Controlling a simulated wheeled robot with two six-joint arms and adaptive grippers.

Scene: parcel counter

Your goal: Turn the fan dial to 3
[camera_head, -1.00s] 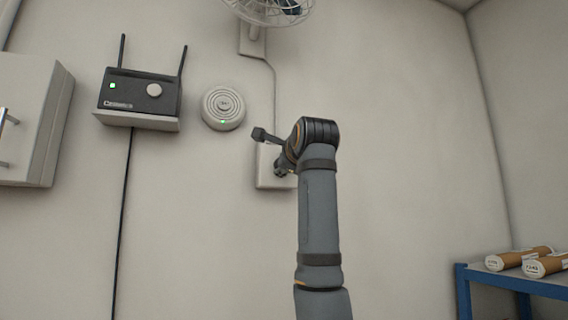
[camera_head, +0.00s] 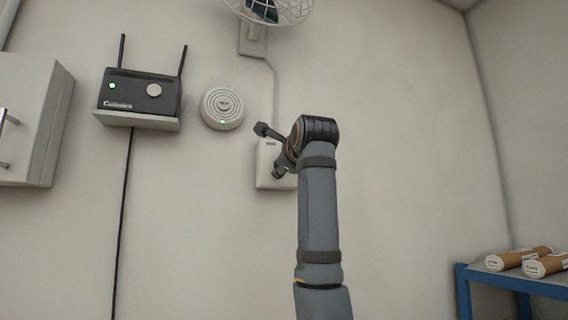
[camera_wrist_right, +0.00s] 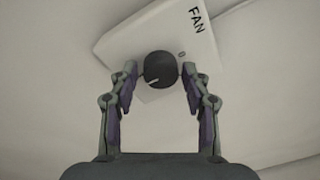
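The fan control box (camera_head: 264,176), a pale plate on the wall, is partly hidden by my right arm in the head view. The right wrist view shows the plate (camera_wrist_right: 125,42) with the word FAN and a small mark near the dial. The round dark dial (camera_wrist_right: 160,67) has a white pointer line toward its lower left in that view. My right gripper (camera_wrist_right: 159,72) is open, with one finger on each side of the dial. A small gap shows between each fingertip and the dial; depth is hard to tell. My left gripper is not in view.
The caged fan (camera_head: 268,10) is above the box, joined by a cable. A round speaker-like disc (camera_head: 222,108) and a router (camera_head: 140,92) on a shelf are to the left. A wall cabinet (camera_head: 30,120) is at far left. A blue-framed table (camera_head: 500,279) holds tubes at right.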

